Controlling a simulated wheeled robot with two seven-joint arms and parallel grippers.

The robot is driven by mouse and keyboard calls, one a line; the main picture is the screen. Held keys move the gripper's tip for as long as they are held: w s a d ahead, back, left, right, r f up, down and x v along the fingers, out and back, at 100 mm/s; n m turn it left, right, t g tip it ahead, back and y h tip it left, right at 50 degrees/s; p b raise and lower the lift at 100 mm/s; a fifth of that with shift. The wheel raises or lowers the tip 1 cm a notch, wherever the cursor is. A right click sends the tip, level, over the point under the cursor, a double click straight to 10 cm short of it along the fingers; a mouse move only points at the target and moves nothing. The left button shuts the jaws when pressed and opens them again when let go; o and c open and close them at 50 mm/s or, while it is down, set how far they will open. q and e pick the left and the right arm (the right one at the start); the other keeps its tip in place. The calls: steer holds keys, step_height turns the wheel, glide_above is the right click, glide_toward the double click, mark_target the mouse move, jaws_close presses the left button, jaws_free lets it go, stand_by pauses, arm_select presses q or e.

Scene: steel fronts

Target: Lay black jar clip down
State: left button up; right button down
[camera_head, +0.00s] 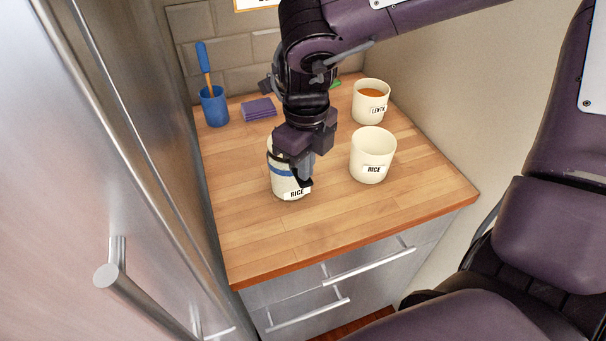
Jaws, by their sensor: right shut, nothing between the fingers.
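A cream jar (285,188) with a blue band and a RICE label stands upright on the wooden counter. My right gripper (304,181) reaches down from above, shut and empty, in front of the jar's right side. It hides much of the jar's top; I cannot tell whether it touches the jar. A thin dark edge shows at the jar's upper left, but I cannot tell whether it is the black jar clip. The clip is not clearly seen anywhere else. My left gripper is not in view.
On the wooden counter (335,222), an open RICE canister (372,160) and a filled LENTIL canister (370,104) stand right. A blue cup (214,107) with a blue-handled tool and a folded purple cloth (259,109) are back left. The counter's front is clear. A steel door (105,150) borders the left.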

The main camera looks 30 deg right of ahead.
mark_target(306, 185)
steer(key=shift+s+f+b, duration=0.1)
steer(key=shift+f+b, duration=2.55)
steer(key=shift+f, duration=0.2)
steer(key=shift+w+f+b, duration=0.2)
steer(key=shift+f+b, duration=0.35)
steer(key=shift+b, duration=0.05)
steer(key=shift+s+d+f+b, duration=0.1)
steer(key=shift+f+b, duration=0.15)
steer(key=shift+b, duration=0.1)
stand_by(0.4)
steer(key=shift+s, duration=0.15)
steer(key=shift+s+a+f, duration=0.1)
steer(key=shift+s+a, duration=0.1)
steer(key=shift+s, duration=0.45)
steer(key=shift+s+a, duration=0.2)
steer(key=shift+s, duration=0.45)
steer(key=shift+s+a, duration=0.2)
steer(key=shift+s, duration=0.65)
steer(key=shift+s+a, duration=0.25)
steer(key=shift+s, duration=0.65)
steer(key=shift+s+a, duration=0.2)
steer(key=shift+s, duration=0.65)
steer(key=shift+r, duration=0.2)
